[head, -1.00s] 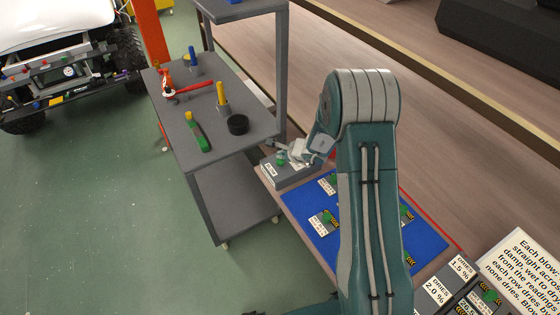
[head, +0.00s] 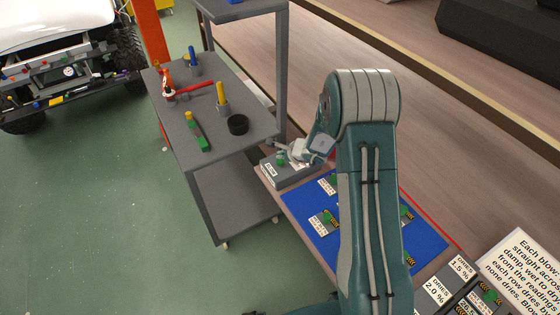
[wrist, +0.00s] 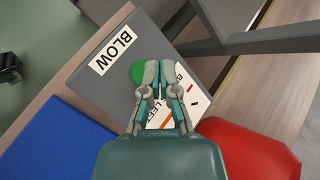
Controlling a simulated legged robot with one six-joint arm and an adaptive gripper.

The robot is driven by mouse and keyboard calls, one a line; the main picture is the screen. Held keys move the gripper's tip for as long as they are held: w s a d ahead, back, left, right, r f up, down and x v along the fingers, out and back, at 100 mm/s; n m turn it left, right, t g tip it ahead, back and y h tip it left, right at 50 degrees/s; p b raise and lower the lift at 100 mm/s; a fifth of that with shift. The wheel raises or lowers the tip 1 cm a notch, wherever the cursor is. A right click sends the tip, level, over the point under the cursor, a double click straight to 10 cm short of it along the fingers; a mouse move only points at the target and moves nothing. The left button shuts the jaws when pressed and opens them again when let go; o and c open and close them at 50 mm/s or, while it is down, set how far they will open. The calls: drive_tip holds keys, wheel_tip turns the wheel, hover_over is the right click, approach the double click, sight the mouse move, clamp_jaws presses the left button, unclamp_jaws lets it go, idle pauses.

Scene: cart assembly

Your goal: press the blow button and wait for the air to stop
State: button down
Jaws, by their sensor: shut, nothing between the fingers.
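The blow button is a green round cap (wrist: 137,72) on a grey box (wrist: 85,82) with a white BLOW label (wrist: 113,52) in the wrist view. In the head view the green button (head: 281,159) shows on the grey box (head: 290,176) at the end of the bench. My gripper (wrist: 152,68) is shut and empty, its fingertips overlapping the right edge of the button in the wrist view. I cannot tell whether they touch it. A white printed card (wrist: 185,98) on the box is partly hidden by my fingers.
A blue mat (head: 325,240) with several small labelled boards lies beside the box. A red object (wrist: 245,150) is close to my gripper. A grey cart (head: 205,130) with tools stands left of the bench. A tray with DRIES labels (head: 437,291) is at lower right.

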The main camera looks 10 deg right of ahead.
sight(282, 161)
drive_tip(key=shift+f, duration=0.15)
drive_tip(key=shift+f, duration=0.2)
drive_tip(key=shift+f, duration=0.5)
idle(0.7)
drive_tip(key=shift+r, duration=0.9)
drive_tip(key=shift+r, duration=0.15)
drive_tip(key=shift+r, duration=2.4)
